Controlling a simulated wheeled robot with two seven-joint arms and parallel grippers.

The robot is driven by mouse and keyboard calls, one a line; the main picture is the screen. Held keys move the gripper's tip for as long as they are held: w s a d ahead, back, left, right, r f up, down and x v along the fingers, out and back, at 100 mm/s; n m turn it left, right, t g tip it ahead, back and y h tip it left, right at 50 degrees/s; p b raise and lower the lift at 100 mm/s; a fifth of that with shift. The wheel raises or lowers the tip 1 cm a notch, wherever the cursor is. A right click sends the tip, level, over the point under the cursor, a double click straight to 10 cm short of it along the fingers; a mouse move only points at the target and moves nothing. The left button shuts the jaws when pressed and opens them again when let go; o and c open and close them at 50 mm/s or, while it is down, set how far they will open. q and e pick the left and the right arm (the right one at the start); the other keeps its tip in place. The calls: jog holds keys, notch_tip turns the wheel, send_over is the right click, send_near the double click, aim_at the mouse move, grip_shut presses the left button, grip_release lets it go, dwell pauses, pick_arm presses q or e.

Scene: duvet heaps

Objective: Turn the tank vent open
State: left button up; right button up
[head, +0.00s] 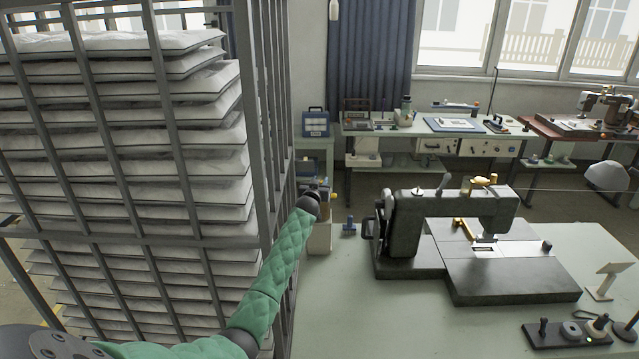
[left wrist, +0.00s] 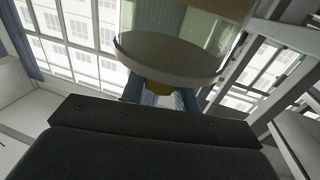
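In the left wrist view a clear, glass-like tank (left wrist: 185,28) with a pale rounded base hangs over the dark gripper body. A small amber-brown part (left wrist: 165,88) shows beneath that base; I cannot tell whether it is the vent. In the head view my left arm, in a green quilted sleeve, reaches forward beside the rack. My left gripper (head: 327,196) is at its end, small and partly hidden by the dark wrist, close to yellowish parts above a beige block. The finger gap and any contact are not clear. My right gripper is not in view.
A tall metal rack (head: 265,120) of stacked white duvets stands close left of my arm. A black sewing machine (head: 405,225) stands on the pale green table (head: 345,305), right of my gripper. A small blue item (head: 349,226) lies between them. The table's near left part is clear.

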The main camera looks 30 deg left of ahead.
pick_arm(q)
jog(key=o, duration=0.4)
jog(key=shift+c, duration=0.2)
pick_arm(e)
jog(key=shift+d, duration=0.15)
pick_arm(q)
jog(key=shift+s, duration=0.1)
jog(key=shift+s+d+f, duration=0.1)
jog(key=shift+s, duration=0.1)
jog(key=shift+b+v, duration=2)
jog(key=shift+v, duration=1.6)
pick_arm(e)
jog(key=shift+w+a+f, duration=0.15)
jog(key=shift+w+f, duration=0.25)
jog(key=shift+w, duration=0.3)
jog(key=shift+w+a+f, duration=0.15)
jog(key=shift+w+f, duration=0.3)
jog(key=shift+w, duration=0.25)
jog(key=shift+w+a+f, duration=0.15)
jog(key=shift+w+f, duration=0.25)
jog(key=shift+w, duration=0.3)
